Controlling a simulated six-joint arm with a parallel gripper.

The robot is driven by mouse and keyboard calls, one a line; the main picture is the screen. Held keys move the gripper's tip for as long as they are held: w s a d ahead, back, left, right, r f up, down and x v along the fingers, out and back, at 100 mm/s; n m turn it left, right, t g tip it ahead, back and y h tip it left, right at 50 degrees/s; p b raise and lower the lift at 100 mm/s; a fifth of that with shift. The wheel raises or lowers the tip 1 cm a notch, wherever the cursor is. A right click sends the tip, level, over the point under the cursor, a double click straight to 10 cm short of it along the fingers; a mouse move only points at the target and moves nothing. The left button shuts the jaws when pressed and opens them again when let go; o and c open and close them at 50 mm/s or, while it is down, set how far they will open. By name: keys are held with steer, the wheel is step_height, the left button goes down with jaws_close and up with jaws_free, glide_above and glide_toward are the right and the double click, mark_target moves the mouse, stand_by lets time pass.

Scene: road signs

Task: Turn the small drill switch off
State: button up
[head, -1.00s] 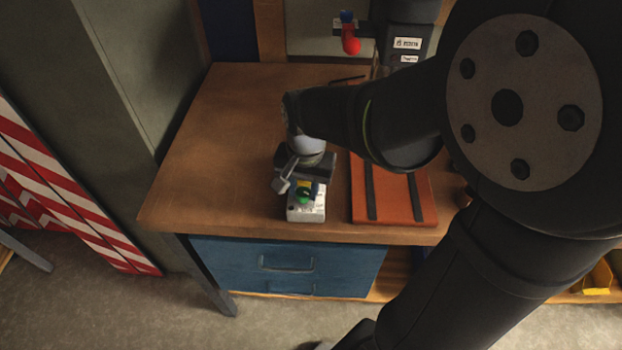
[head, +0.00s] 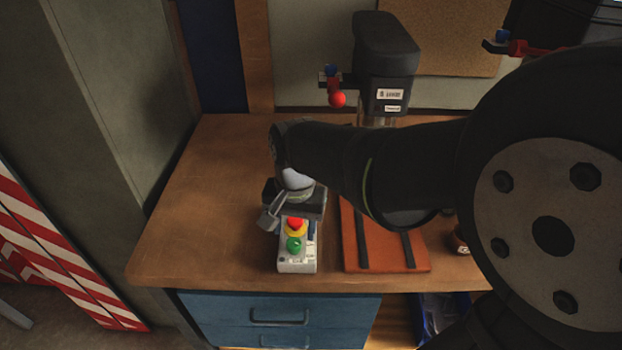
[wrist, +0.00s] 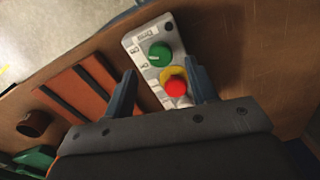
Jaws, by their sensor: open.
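The drill switch is a small white box (head: 297,264) on the wooden bench. It carries a green button (head: 294,245) towards the front and a red button (head: 295,223) on a yellow base behind it. In the wrist view the box (wrist: 141,61), green button (wrist: 160,54) and red button (wrist: 176,87) show clearly. My gripper (wrist: 163,82) is open, its two fingers apart on either side of the red button's end of the box. In the head view my gripper (head: 292,216) is over the back end of the box. Nothing is seen held, and contact cannot be told.
An orange-red board with dark strips (head: 387,242) lies right of the switch. A drill press (head: 388,75) with a red-knobbed handle stands at the back. Blue drawers (head: 278,309) sit under the bench. The bench left of the switch is clear.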

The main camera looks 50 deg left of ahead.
mark_target(294, 242)
step_height(294, 242, up, 13)
steer(key=shift+w+d, duration=0.2)
steer(key=shift+d, duration=0.05)
steer(key=shift+r, duration=0.1)
stand_by(0.3)
steer(key=f, duration=1.7)
steer(key=shift+s+a+f, duration=0.25)
steer(key=shift+a, duration=0.1)
